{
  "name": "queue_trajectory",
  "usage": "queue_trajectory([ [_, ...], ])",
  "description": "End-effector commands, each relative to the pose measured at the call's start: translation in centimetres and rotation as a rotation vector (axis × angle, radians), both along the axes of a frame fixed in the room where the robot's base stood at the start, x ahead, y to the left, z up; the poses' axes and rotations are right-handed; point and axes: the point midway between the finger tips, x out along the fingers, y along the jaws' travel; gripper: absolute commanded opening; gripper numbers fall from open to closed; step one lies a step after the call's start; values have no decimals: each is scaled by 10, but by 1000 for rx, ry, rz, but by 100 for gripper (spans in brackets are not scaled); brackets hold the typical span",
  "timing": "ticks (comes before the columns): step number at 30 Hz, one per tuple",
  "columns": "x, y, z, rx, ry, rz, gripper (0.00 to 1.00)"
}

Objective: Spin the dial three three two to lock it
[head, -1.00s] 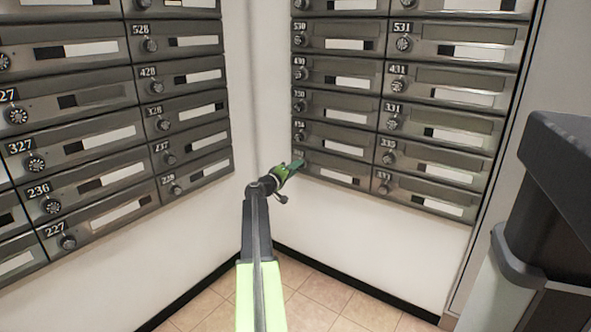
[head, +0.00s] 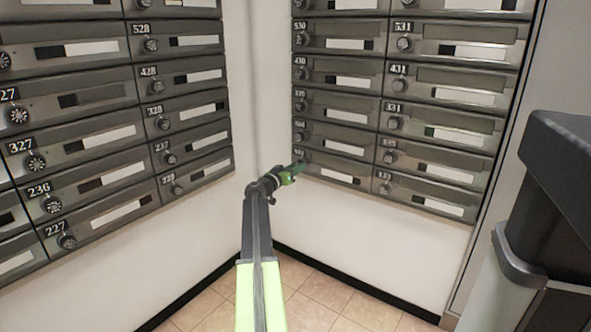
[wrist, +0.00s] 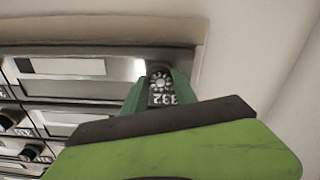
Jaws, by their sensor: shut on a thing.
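The mailbox marked 332 is the bottom left box of the right bank in the head view, with its door (head: 335,173) partly in sight. My gripper (head: 300,166) reaches to its left end, where the dial is hidden in the head view. In the wrist view the round dial (wrist: 160,78) shows between the two green fingers of my gripper (wrist: 161,84), one on each side. The 332 plate (wrist: 165,99) beside it appears upside down. The fingers are shut on the dial.
More mailboxes with their own dials sit close by, such as 331 (head: 457,132) to the right. The left bank (head: 110,205) stands on the adjoining wall. A dark bin-like object (head: 555,200) stands at the right. The tiled floor (head: 310,300) below is clear.

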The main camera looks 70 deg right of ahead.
Motion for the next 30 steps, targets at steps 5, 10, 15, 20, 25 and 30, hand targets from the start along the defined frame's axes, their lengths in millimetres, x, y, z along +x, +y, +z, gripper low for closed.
queue_trajectory([
  [5, -3, 0, 0, -14, -52, -7, 0],
  [10, -3, 0, 0, -20, -74, -7, 0],
  [15, -3, 0, 0, -21, -79, -7, 0],
  [20, -3, 0, 0, -21, -79, -7, 0],
  [25, -3, 0, 0, -21, -78, -6, 47],
  [30, -2, 0, 0, -20, -77, -4, 56],
])
